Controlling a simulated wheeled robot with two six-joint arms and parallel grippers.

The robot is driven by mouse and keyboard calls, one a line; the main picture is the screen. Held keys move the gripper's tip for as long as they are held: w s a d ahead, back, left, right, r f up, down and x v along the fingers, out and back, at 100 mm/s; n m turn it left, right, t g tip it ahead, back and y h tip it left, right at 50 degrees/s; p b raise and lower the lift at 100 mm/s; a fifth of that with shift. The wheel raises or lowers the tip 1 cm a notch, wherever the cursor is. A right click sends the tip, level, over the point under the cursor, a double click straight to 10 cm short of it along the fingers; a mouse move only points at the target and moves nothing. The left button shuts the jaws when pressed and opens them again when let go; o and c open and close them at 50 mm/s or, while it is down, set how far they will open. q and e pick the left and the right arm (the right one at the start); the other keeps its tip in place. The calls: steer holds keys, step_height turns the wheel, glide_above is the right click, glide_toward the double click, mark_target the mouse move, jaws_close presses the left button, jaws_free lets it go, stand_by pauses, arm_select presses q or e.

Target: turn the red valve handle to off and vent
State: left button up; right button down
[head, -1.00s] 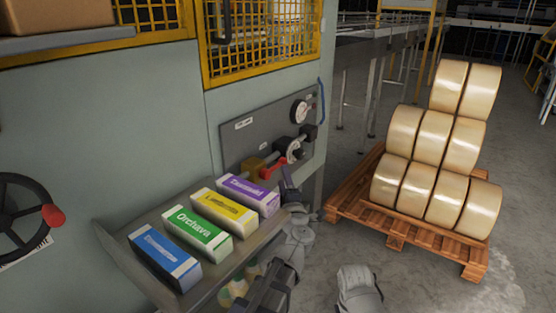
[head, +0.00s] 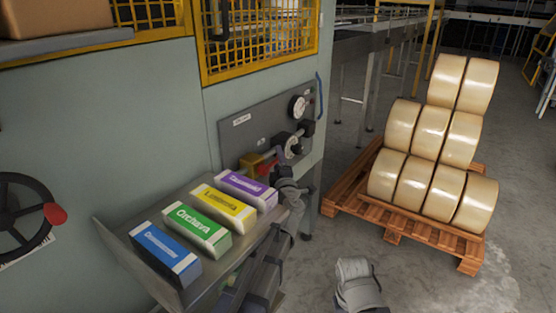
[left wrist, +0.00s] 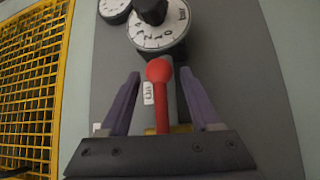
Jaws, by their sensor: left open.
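The red valve handle (head: 266,169) sits on the grey panel beside a brass-coloured valve body (head: 250,161), partly hidden by my left gripper (head: 279,171) in the head view. In the left wrist view the handle (left wrist: 161,105) stands upright with its round red knob up. It lies between the two fingers of my left gripper (left wrist: 160,76), which are open on either side with gaps visible. Whether the fingertips reach past the handle is hard to tell. My right gripper is not seen.
A round gauge (head: 298,107) and a black-knobbed dial (left wrist: 158,38) sit above the handle. A tray (head: 122,240) of coloured cartons stands close left of my left arm. A yellow mesh guard (head: 260,45) is above. A pallet (head: 398,222) of rolls stands right on the floor.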

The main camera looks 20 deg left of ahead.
arm_select(q)
steer(key=shift+c, duration=0.3)
jaws_close()
stand_by(1.0)
